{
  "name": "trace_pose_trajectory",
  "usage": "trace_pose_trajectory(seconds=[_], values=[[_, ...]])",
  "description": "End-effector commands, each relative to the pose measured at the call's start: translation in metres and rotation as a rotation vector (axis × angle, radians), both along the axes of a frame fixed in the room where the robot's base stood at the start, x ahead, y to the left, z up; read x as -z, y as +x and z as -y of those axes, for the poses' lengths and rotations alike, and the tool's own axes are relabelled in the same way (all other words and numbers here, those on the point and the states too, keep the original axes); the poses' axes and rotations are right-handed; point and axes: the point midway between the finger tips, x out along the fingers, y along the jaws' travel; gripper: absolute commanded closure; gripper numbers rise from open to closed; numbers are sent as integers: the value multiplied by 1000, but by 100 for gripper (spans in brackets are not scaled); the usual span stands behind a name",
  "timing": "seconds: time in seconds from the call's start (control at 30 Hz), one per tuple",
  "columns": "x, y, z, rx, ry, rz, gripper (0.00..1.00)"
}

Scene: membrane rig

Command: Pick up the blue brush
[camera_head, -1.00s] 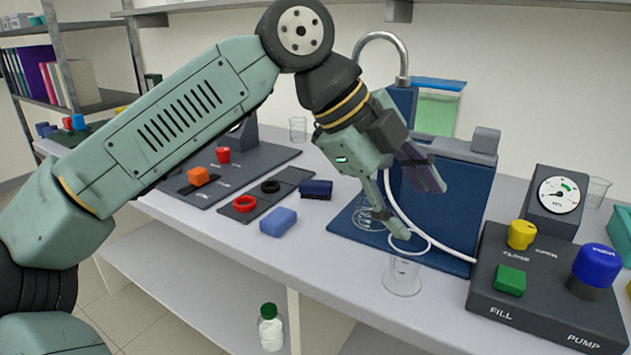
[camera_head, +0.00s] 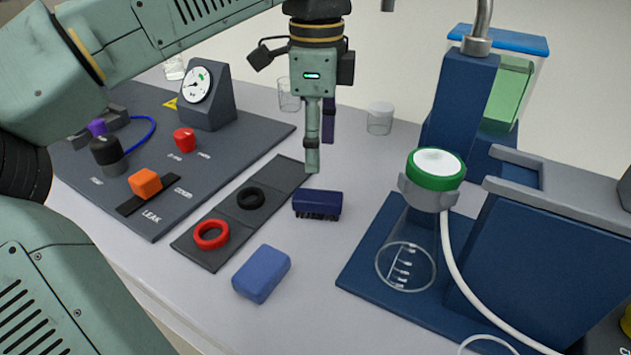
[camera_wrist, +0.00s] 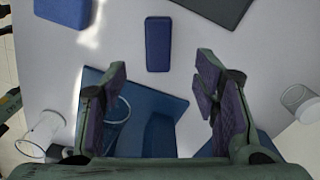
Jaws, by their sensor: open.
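The blue brush (camera_head: 318,201) is a small dark blue block with dark bristles underneath, resting on the table beside the black mat in the head view. In the wrist view the brush (camera_wrist: 157,44) shows from above, just beyond the fingertips and roughly centred between them. My gripper (camera_head: 319,155) points down above and behind the brush in the head view. In the wrist view my gripper (camera_wrist: 163,72) is open, with nothing between its fingers. It is apart from the brush.
A lighter blue sponge (camera_head: 262,274) lies nearer the front edge. A black mat (camera_head: 203,249) holds a red and a black ring. A gauge panel (camera_head: 225,142) stands left; a blue stand (camera_head: 358,262) with a green-rimmed funnel and white tube is right. Clear beakers are behind.

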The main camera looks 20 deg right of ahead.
Motion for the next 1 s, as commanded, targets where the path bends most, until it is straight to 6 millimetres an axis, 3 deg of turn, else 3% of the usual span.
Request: trace_pose_trajectory(seconds=[0.3, 0.57, 0.8, 1.0], values=[[44, 0, 0, 3, -1, -3, 45], [65, -1, 1, 4, -2, -4, 45], [100, -1, 2, 2, -1, -4, 45], [107, -1, 2, 1, -2, 0, 45]])
